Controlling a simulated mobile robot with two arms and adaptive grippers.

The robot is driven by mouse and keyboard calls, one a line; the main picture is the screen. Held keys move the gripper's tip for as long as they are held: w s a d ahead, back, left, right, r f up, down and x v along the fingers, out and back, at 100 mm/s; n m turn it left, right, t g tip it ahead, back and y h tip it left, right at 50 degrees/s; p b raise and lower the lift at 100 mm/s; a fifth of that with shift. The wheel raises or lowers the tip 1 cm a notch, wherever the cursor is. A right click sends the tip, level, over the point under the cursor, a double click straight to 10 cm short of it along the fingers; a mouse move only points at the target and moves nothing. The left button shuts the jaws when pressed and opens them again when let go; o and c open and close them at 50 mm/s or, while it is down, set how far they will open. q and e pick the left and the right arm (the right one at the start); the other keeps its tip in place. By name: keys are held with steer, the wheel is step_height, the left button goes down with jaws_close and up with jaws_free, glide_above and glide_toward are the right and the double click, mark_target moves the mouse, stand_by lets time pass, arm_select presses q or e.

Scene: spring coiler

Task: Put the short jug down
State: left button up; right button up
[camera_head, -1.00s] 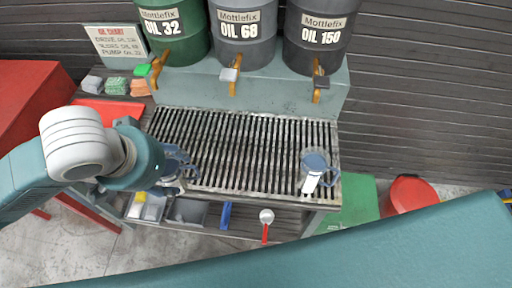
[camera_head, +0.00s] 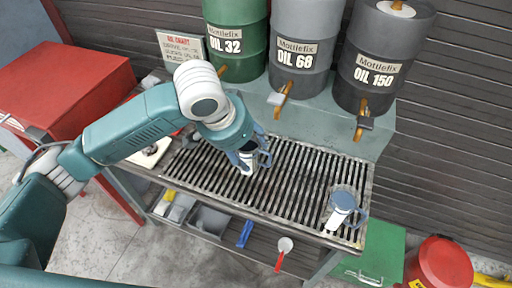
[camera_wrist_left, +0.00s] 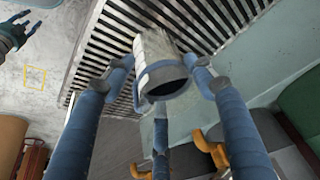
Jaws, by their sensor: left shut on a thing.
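The short jug (camera_head: 246,165) is in my left gripper (camera_head: 254,157), low over the left part of the slatted grate (camera_head: 290,178). I cannot tell if its base touches the slats. In the left wrist view the jug (camera_wrist_left: 156,50), pale with a dark open mouth, sits between the blue fingers of the left gripper (camera_wrist_left: 160,85). A second jug (camera_head: 342,205), pale with a blue-grey top and handle, stands on the right end of the grate. My right gripper (camera_wrist_left: 18,30) shows small at the wrist view's left edge, fingers spread, holding nothing visible.
Three oil drums, green (camera_head: 236,40), grey (camera_head: 303,40) and dark (camera_head: 380,60), stand behind the grate with orange taps over its back. A red cabinet (camera_head: 75,85) is at left. A green box (camera_head: 375,258) and red bin (camera_head: 438,265) stand at right. The grate between the jugs is clear.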

mark_target(254, 136)
arm_select(q)
steer(key=w, duration=0.2)
steer(key=w+d, duration=0.1)
steer(key=w, duration=0.1)
steer(key=shift+w+d+r+p, duration=0.1)
steer(key=shift+w+d+p, duration=0.1)
steer(key=shift+p, duration=0.15)
steer(key=shift+x, duration=0.95)
steer(key=shift+a+f+p, duration=0.15)
steer(key=shift+f+p, duration=0.15)
steer(key=shift+f, duration=0.25)
step_height(254, 136, down, 4)
steer(key=shift+w+r+p, duration=0.1)
steer(key=shift+p, duration=0.35)
steer(key=shift+w+f, duration=0.15)
steer(key=shift+f, duration=0.15)
arm_select(e)
step_height(254, 136, up, 3)
steer(key=shift+f, duration=0.1)
arm_select(q)
steer(key=shift+f, duration=0.1)
steer(key=o, duration=1.3)
steer(key=shift+c, duration=0.2)
